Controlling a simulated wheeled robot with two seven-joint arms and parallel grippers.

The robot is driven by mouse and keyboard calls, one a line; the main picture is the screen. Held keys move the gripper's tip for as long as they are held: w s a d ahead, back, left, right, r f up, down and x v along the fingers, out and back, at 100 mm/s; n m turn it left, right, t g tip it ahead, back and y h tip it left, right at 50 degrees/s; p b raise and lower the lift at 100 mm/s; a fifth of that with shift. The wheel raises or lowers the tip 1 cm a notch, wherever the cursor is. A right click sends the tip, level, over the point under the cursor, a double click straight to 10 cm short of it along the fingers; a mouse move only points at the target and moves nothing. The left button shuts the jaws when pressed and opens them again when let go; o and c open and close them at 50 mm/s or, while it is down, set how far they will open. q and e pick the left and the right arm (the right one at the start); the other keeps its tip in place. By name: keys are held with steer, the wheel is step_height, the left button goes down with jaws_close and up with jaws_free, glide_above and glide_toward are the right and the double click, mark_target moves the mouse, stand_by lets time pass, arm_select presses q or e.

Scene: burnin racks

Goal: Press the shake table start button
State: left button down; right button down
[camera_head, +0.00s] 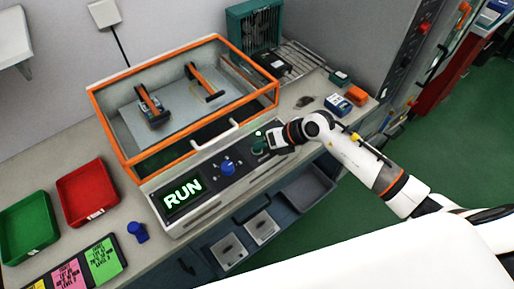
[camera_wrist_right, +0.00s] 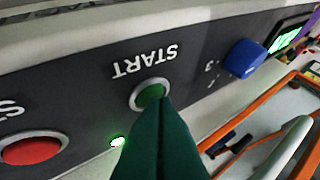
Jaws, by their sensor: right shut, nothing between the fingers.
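The shake table (camera_head: 158,176) is a bench machine with an orange-framed clear enclosure and a dark front panel. Its display (camera_head: 182,194) reads RUN in bright green letters. In the right wrist view the green start button (camera_wrist_right: 150,94) sits in a silver ring under the upside-down word START. My right gripper (camera_head: 268,143) is shut and empty at the right end of the panel. Its closed green fingertips (camera_wrist_right: 161,106) overlap the lower edge of the button and seem to touch it; the exact contact is hard to tell. My left gripper is not in view.
A red button (camera_wrist_right: 32,150) is beside the start button, with a lit green lamp (camera_wrist_right: 117,141) between them. A blue knob (camera_head: 228,169) is left of my right gripper. Red (camera_head: 88,191) and green (camera_head: 29,224) trays stand on the bench at left.

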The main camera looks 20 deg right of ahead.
mark_target(261, 151)
steer(key=shift+r+p, duration=0.75)
steer(key=shift+r, duration=0.1)
step_height(261, 151, up, 5)
steer(key=p, duration=0.4)
stand_by(0.4)
stand_by(0.4)
